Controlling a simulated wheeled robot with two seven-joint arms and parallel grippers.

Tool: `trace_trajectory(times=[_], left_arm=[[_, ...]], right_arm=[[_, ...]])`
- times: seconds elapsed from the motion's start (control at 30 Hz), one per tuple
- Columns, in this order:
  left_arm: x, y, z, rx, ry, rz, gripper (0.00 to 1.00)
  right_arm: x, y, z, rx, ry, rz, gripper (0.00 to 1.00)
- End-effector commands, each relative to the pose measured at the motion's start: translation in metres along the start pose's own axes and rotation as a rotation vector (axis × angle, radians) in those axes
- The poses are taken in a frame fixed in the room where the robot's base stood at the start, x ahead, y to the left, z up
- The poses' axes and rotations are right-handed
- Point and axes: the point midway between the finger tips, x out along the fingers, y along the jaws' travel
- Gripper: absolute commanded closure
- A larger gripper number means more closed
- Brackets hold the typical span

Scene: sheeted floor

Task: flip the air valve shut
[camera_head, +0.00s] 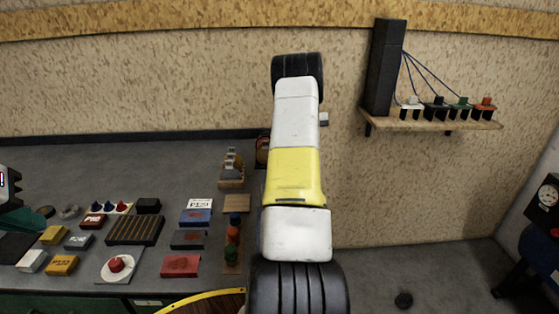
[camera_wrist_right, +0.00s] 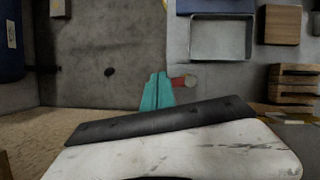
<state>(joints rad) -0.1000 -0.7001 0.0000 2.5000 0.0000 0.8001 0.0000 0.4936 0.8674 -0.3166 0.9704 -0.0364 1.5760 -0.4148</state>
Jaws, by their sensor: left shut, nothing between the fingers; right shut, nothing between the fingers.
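In the right wrist view, a short red piece with a round pale end (camera_wrist_right: 183,82) lies just right of my right gripper's tips; it looks like the air valve's handle. My right gripper (camera_wrist_right: 158,90) has its teal fingers together and empty, close beside the red piece; I cannot tell whether they touch. In the head view my yellow and white right arm reaches up the middle toward the wall and hides its gripper and most of the valve area. A small pale piece (camera_head: 323,118) shows at the arm's right. My left gripper (camera_head: 18,218) is partly in view at the left edge, shut.
A grey bench (camera_head: 70,165) at left carries several small boxes, a slotted brown block (camera_head: 135,231) and a red button on a white plate (camera_head: 115,264). A wall shelf (camera_head: 430,123) with a black box and wired coloured pieces is at right. The wall between arm and shelf is clear.

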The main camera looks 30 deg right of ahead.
Motion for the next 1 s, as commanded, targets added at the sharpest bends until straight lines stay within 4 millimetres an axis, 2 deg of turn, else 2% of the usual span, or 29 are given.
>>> trace_trajectory(times=[0.63,0.8,1.0], left_arm=[[0.000,0.000,0.000,0.000,0.000,0.000,1.00],[0.000,0.000,0.000,0.000,0.000,0.000,1.00],[0.000,0.000,0.000,0.000,0.000,0.000,1.00]], right_arm=[[0.026,-0.056,0.094,-0.001,0.000,0.000,1.00],[0.030,-0.065,0.108,0.000,0.001,0.000,1.00],[0.032,-0.067,0.113,0.001,0.002,0.000,1.00]])
